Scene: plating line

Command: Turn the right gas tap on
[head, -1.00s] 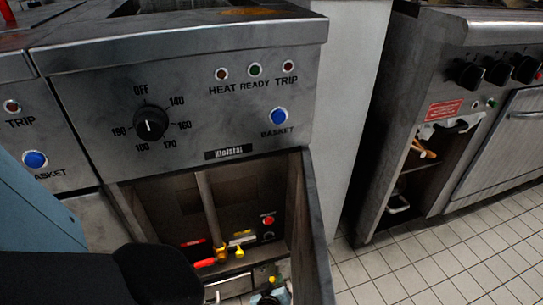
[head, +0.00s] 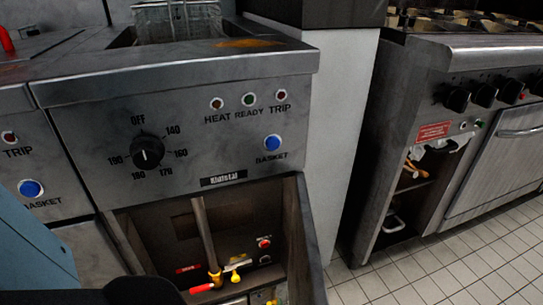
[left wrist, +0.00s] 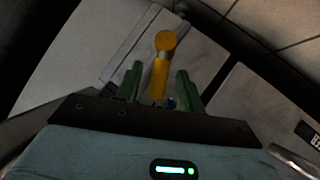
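In the head view, the open cabinet below the fryer panel holds gas pipework with a yellow fitting (head: 215,279), a red-handled lever (head: 202,288) and a yellow piece (head: 235,277) to its right. I cannot tell for sure which piece is the right gas tap. In the left wrist view, a yellow handle with a rounded end (left wrist: 160,67) stands between the green fingers of my left gripper (left wrist: 158,84). The fingers are apart, with gaps on both sides of the handle. The fingertips are hidden in the head view. My right gripper is not in view.
The fryer panel (head: 85,155) with its black dial (head: 147,152) overhangs the cabinet. The cabinet's right wall (head: 303,235) stands close beside the pipework. A red button (head: 264,243) is on the inner back. A range (head: 440,120) stands right, across tiled floor (head: 480,250).

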